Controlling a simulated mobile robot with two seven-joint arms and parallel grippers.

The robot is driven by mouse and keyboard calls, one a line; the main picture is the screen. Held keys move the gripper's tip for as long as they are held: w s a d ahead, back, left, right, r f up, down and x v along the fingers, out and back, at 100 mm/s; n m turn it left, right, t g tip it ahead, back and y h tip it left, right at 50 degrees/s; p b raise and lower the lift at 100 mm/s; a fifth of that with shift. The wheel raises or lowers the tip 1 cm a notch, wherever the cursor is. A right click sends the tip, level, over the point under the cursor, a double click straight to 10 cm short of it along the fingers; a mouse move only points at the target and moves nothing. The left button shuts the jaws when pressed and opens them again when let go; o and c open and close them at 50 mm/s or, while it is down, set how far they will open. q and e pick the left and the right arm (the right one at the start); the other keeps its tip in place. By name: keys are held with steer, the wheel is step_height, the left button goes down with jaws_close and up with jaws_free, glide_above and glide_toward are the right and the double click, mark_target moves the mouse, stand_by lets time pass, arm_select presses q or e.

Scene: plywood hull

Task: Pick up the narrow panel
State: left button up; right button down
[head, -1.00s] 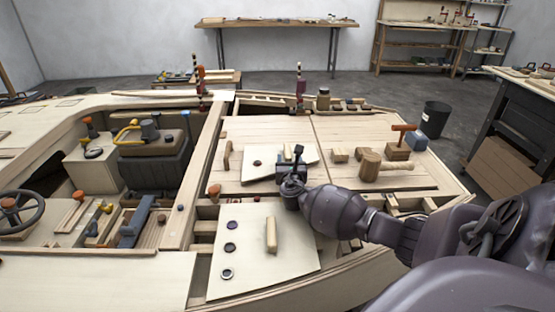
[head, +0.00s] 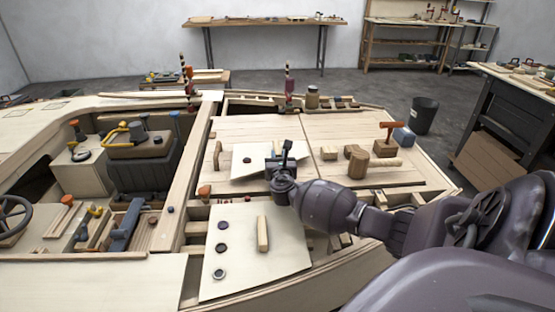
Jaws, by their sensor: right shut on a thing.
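A pale, narrow plywood panel (head: 245,166) with a dark round hole lies at a slant over the plank deck in the head view. My right gripper (head: 276,164) is over the panel's right part and shut on it; the jaws hide the exact grip point. I cannot tell whether the panel rests on the planks or is slightly raised. My left gripper is not in view.
A wider pale panel (head: 238,280) with round holes and a wooden handle lies nearer. Wooden mallet (head: 358,162), blocks and an orange-handled tool (head: 389,138) stand on the deck at right. An open cockpit (head: 140,172) lies left.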

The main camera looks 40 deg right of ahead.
arm_select(q)
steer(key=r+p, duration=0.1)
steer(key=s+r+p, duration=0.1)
steer(key=p, duration=0.1)
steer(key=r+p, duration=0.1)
steer(key=p, duration=0.1)
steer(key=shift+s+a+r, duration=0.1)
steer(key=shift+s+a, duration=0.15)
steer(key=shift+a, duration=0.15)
arm_select(e)
step_height(320, 180, up, 19)
